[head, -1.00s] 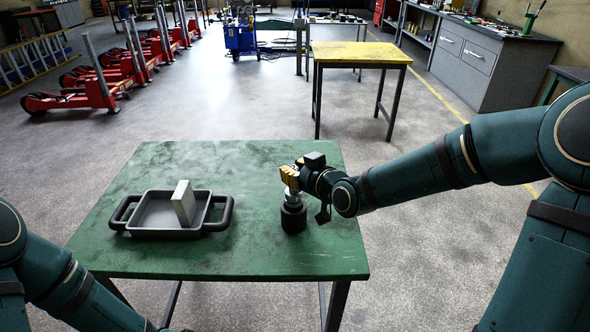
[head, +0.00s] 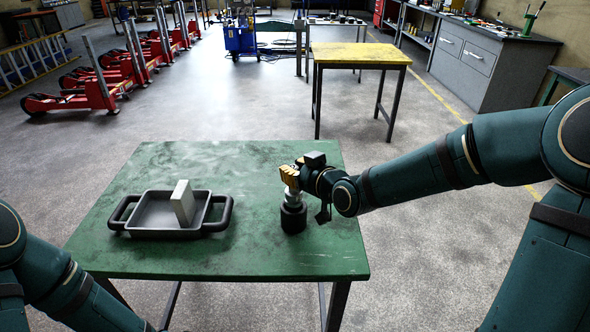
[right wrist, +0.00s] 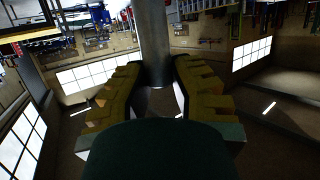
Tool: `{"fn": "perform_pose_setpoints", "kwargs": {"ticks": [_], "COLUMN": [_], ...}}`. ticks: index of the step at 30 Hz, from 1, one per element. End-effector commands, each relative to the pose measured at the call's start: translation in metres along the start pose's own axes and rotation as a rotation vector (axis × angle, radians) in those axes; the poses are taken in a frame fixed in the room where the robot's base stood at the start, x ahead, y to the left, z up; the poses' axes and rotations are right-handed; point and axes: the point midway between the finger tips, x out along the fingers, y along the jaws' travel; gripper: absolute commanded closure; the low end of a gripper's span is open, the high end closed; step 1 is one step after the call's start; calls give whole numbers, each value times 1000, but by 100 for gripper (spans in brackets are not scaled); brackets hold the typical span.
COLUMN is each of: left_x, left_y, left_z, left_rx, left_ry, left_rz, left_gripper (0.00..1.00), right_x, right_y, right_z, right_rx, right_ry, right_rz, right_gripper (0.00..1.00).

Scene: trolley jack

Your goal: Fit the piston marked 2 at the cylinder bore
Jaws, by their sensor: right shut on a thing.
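My right gripper (head: 290,178), with yellow-padded fingers, is shut on a silver piston (head: 292,196) over the right part of the green table. In the right wrist view the piston's grey shaft (right wrist: 153,42) stands between the two fingers (right wrist: 158,92). The black cylinder (head: 293,219) stands upright on the table directly below the piston. The piston's lower end meets the top of the cylinder in the picture; how far it sits in the bore is hidden. No mark 2 is readable. My left gripper is out of view; only its arm shows at lower left.
A dark tray (head: 142,233) with two handles holds a grey upright block (head: 182,203) at the left of the green table (head: 190,263). The table between tray and cylinder is clear. A yellow-topped table (head: 360,52) stands farther back.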

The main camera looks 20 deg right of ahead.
Motion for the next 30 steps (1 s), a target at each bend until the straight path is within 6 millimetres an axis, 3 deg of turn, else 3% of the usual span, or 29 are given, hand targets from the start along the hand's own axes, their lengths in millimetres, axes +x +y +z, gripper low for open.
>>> {"fn": "perform_pose_setpoints", "kwargs": {"ticks": [30], "left_x": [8], "left_y": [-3], "left_z": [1], "left_rx": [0], "left_ry": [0], "left_rz": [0], "left_gripper": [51], "right_x": [0], "right_y": [0], "right_z": [-1], "right_rx": [-2], "right_ry": [2], "right_rz": [0], "right_gripper": [100]}}
